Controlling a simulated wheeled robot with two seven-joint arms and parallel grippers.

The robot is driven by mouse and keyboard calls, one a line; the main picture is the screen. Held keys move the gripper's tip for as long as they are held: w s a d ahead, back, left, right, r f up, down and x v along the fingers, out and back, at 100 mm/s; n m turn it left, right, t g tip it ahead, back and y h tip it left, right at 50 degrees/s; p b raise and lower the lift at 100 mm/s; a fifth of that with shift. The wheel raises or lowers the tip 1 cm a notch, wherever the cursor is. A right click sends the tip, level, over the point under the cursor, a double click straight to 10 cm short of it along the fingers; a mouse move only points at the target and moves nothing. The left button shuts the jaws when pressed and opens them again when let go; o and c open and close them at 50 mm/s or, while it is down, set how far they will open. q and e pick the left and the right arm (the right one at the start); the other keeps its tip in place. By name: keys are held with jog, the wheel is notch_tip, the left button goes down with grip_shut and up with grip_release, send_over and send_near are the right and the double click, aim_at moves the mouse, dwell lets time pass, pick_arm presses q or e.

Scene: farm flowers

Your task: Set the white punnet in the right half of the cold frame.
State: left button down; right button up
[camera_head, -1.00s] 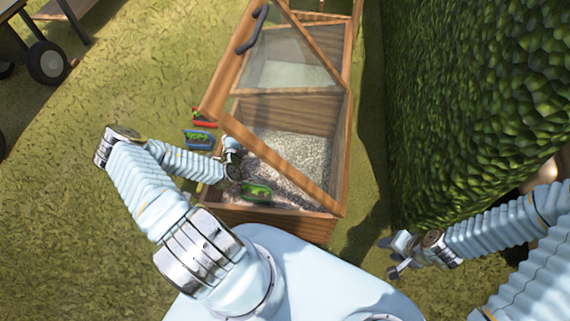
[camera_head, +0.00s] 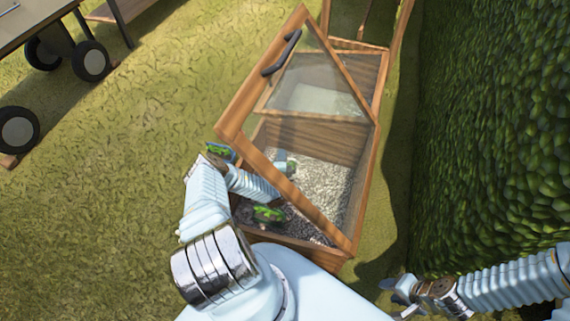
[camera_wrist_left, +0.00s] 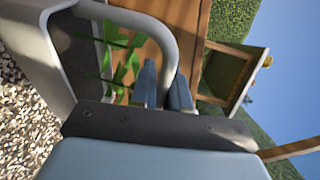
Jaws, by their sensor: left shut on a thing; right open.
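The cold frame (camera_head: 300,247) is a wooden box with its glazed lid (camera_head: 228,110) tilted up. Its floor has a dark part near me and a pale gravel part (camera_head: 325,180) beyond. My left arm reaches in behind the lid's beam. My left gripper (camera_wrist_left: 162,88) is shut on the pale hoop of the white punnet (camera_wrist_left: 30,45), which shows green seedlings inside. In the head view, gripper and punnet are small and partly hidden by the lid. Whether the punnet touches the gravel, I cannot tell. My right gripper (camera_head: 402,290) is open and empty outside the frame.
A punnet with green plants (camera_head: 268,213) sits on the dark part inside the frame. A hedge (camera_head: 490,130) borders the right side. A wheeled cart (camera_head: 40,20) stands at the upper left.

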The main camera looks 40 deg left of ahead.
pick_arm(q)
notch_tip(320, 180, down, 6)
jog(key=w+b, duration=0.1)
jog(key=w, duration=0.1)
jog(key=shift+w, duration=0.2)
jog(key=shift+a, duration=0.1)
jog(key=shift+f+b, duration=0.1)
jog(key=shift+b, duration=0.3)
jog(key=c, duration=1.1)
grip_release()
jog(key=shift+s+d+r+p, duration=0.2)
jog(key=shift+s+r+p, duration=0.05)
jog(key=shift+s+p, duration=0.1)
jog(key=p+v, duration=0.1)
jog(key=v, duration=0.5)
jog(key=shift+s+d, duration=0.25)
jog(key=shift+s, duration=0.05)
